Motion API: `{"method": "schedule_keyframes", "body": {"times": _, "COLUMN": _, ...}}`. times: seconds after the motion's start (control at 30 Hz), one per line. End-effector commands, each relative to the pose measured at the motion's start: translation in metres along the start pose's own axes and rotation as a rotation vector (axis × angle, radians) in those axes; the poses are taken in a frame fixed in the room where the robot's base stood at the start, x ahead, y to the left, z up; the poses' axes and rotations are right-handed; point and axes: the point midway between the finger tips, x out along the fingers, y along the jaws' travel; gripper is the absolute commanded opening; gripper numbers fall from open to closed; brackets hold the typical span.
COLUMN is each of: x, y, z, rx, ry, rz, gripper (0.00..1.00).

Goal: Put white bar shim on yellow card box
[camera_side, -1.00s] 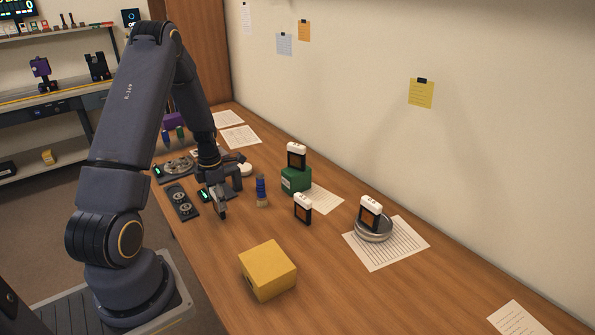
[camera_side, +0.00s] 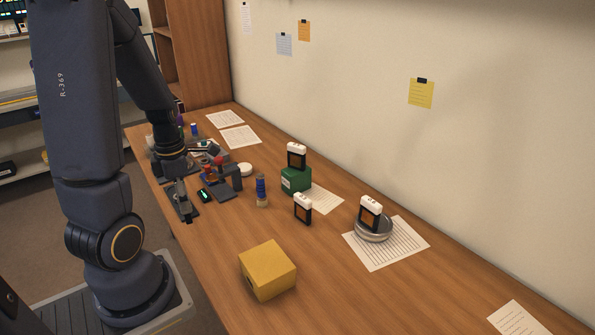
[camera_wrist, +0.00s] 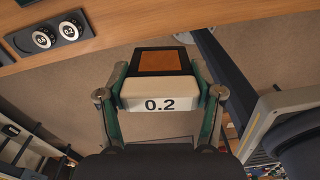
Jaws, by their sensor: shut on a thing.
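My gripper (camera_side: 187,213) is at the left edge of the table in the side view. In the wrist view its fingers (camera_wrist: 159,75) are shut on a shim with a black frame, a brown window and a white bar marked 0.2 (camera_wrist: 158,96). Bare floor shows behind the shim there. In the side view I cannot make out the held shim at the gripper. The yellow card box (camera_side: 267,262) sits on the near part of the table, right of and apart from my gripper. Its visible top is bare.
Similar white-topped pieces stand on a green box (camera_side: 296,179), on the bare table (camera_side: 303,209) and on a round tin (camera_side: 374,231). A blue cylinder (camera_side: 261,187) and a dark stand (camera_side: 232,178) are near the gripper.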

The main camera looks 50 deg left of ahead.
Motion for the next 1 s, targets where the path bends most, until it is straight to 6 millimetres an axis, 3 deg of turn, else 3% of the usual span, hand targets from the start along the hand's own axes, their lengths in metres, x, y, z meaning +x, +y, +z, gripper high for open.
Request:
{"method": "schedule_keyframes", "body": {"times": 0.27, "x": -0.008, "y": -0.036, "z": 0.053, "rx": 0.556, "ry": 0.006, "rz": -0.008, "gripper": 0.31}}
{"method": "schedule_keyframes", "body": {"times": 0.5, "x": -0.017, "y": -0.108, "z": 0.114, "rx": 1.132, "ry": 0.009, "rz": 0.0, "gripper": 0.31}}
{"method": "schedule_keyframes", "body": {"times": 0.6, "x": -0.02, "y": -0.138, "z": 0.129, "rx": 1.283, "ry": 0.006, "rz": 0.007, "gripper": 0.31}}
{"method": "schedule_keyframes", "body": {"times": 0.77, "x": -0.02, "y": -0.164, "z": 0.139, "rx": 1.388, "ry": 0.002, "rz": 0.013, "gripper": 0.31}}
{"method": "schedule_keyframes", "body": {"times": 1.0, "x": 0.015, "y": -0.168, "z": 0.14, "rx": 1.404, "ry": 0.005, "rz": 0.009, "gripper": 0.31}}
